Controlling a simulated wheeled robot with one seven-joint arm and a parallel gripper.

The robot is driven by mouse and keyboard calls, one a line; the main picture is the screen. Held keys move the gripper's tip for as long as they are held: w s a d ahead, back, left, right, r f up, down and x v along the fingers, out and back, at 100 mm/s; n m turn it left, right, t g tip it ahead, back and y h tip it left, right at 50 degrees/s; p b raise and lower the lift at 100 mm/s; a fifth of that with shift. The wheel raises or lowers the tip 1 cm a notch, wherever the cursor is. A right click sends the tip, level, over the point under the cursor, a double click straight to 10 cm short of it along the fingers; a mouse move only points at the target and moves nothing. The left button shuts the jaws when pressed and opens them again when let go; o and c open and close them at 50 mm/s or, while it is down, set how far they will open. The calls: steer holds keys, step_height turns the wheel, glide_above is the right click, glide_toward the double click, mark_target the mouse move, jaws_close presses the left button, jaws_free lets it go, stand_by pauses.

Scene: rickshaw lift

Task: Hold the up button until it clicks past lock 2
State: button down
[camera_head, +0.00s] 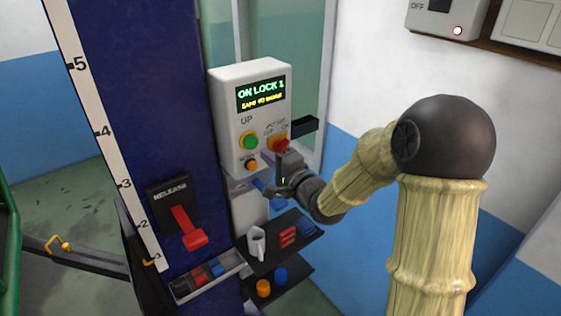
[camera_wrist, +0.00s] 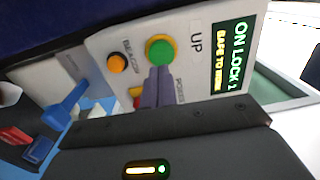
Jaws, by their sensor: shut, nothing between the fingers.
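The white control box (camera_head: 222,110) carries a lit display (camera_head: 261,93) reading "ON LOCK 1" and "SAFE TO WORK". The round green up button (camera_head: 250,141) sits below it under the "UP" label, and shows in the wrist view (camera_wrist: 160,48). My gripper (camera_head: 284,162) is in front of the box's lower right part. In the wrist view my gripper's fingers (camera_wrist: 157,75) are closed together and empty, with their tips at the green button's near edge. I cannot tell whether they touch it or whether it is pressed.
An orange beacon button (camera_head: 251,165) and a red power switch (camera_head: 278,145) are close to the up button. A red release lever (camera_head: 187,227) is on the blue column (camera_head: 130,70), beside a numbered scale (camera_head: 97,110). Shelves below hold a white mug (camera_head: 257,242) and small items.

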mark_target(253, 144)
steer(key=p+x, duration=0.1)
steer(key=x, duration=0.2)
steer(key=shift+w+a+r+p, duration=0.1)
steer(key=shift+w+a+p, duration=0.15)
steer(key=shift+p, duration=0.05)
steer(key=shift+w+a, duration=0.1)
steer(key=shift+w, duration=0.1)
